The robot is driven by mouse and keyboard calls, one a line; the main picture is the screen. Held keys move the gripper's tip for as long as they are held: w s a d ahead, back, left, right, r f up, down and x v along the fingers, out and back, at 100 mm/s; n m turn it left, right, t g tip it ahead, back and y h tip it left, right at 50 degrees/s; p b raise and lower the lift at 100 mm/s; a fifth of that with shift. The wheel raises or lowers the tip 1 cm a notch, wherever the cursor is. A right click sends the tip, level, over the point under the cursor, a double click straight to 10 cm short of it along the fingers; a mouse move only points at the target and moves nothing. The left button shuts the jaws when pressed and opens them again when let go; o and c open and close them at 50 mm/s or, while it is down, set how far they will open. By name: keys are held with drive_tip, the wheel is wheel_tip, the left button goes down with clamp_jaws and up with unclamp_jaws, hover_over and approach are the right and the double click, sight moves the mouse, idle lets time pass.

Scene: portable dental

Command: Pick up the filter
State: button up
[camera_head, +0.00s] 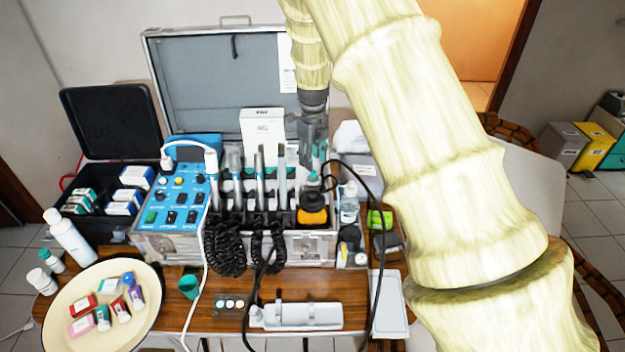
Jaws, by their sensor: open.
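My gripper (313,148) is dark and small in the view, at the end of my pale, ridged arm. It points down over the back right part of the open dental case (292,246), and its jaws are open. Below it in the picture, a round orange-yellow and black piece (313,208) sits at the right end of the row of handpieces. I cannot tell for sure which thing is the filter; this piece may be it. The gripper appears apart from this piece, and its fingertips are hard to make out against the case.
A white box (263,130) stands left of the gripper. Several handpieces with coiled black cords stand in the case beside a blue control panel (174,206). My arm hides much of the right side.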

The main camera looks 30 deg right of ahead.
sight(314, 171)
drive_tip(key=shift+s+f+p, duration=0.1)
drive_tip(key=shift+f+p, duration=0.2)
drive_tip(key=shift+f, duration=0.1)
drive_tip(key=f, duration=0.1)
drive_tip(key=f+p, duration=0.2)
drive_tip(key=shift+w+d+f, duration=0.2)
drive_tip(key=shift+w+f, duration=0.1)
drive_tip(key=shift+f, duration=0.6)
drive_tip(key=c, duration=0.9)
